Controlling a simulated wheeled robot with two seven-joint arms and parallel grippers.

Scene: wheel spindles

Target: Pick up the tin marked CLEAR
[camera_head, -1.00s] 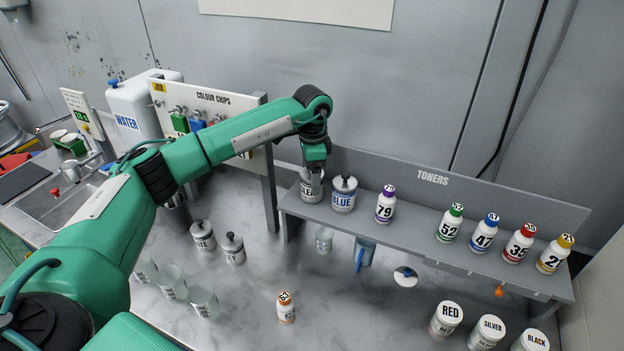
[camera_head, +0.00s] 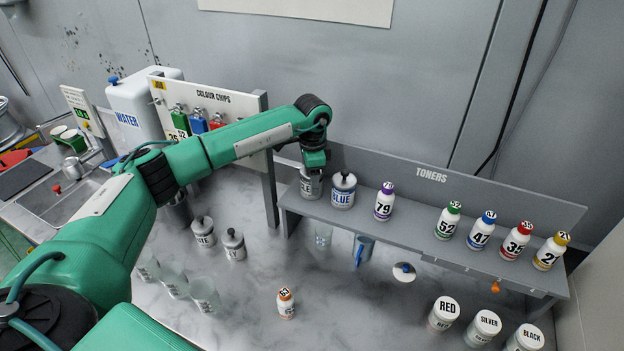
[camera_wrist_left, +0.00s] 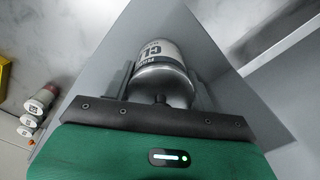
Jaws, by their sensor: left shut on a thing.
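The tin marked CLEAR (camera_head: 310,186) stands at the left end of the raised grey shelf (camera_head: 400,228), its top hidden by my gripper. My left gripper (camera_head: 314,170) comes down over it from above and is shut on it. In the left wrist view the tin (camera_wrist_left: 163,67) is silver with a pale label reading "CL", between the two fingers (camera_wrist_left: 163,88). I cannot tell whether the tin still touches the shelf. My right gripper is not in view.
The tin marked BLUE (camera_head: 343,190) stands close to the right of the gripper, then toner bottle 79 (camera_head: 384,203) and several more bottles. The colour chips board (camera_head: 215,100) stands behind my left arm.

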